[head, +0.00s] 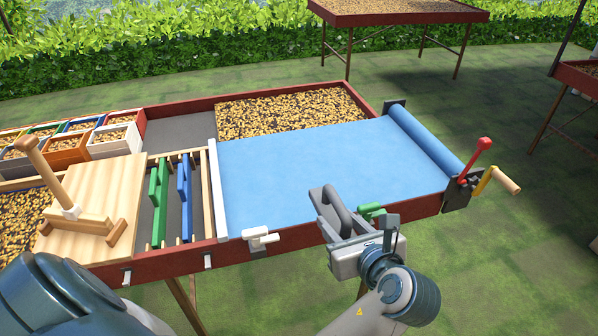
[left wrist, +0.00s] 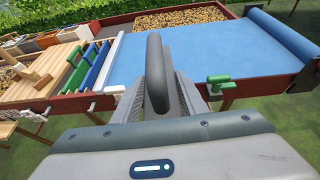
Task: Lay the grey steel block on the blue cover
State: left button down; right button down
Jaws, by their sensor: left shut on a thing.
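My left gripper (head: 335,212) is shut on a dark grey, rounded piece, which I take to be the grey steel block (head: 339,208). My right gripper is not in view.
A green clamp (head: 372,211) sits on the front rim just right of the gripper, and a white clamp (head: 260,238) to its left. A red-knobbed lever (head: 476,160) and a crank stand at the right end. The cover's middle is bare.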

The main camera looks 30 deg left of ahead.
pick_arm(q)
jog(key=shift+w, duration=0.15)
jog(key=w+a+f, duration=0.1)
jog(key=w+a, duration=0.4)
jog(key=w, duration=0.6)
jog(key=w+a+f, duration=0.2)
jog(key=w+a, duration=0.4)
jog(key=w, duration=0.5)
jog(key=w+a+f+b, duration=0.1)
jog(key=w+a, duration=0.4)
jog(key=w, duration=0.6)
jog(key=shift+w+a+f+t, duration=0.15)
jog(key=shift+a+f+t, duration=0.25)
jog(key=shift+f, duration=0.2)
jog(key=s+a+f+p, duration=0.1)
jog(key=s+a+f, duration=0.1)
jog(key=a, duration=0.1)
jog(key=s+a+f+p, duration=0.1)
jog(key=a+f, duration=0.1)
jog(key=a, duration=0.1)
jog(key=s+a+f+p, duration=0.1)
jog(key=s+a+f, duration=0.1)
jog(key=a+f, duration=0.1)
jog(key=shift+s+a+p, duration=0.3)
jog(key=shift+a+p, duration=0.05)
jog(key=shift+a, duration=0.25)
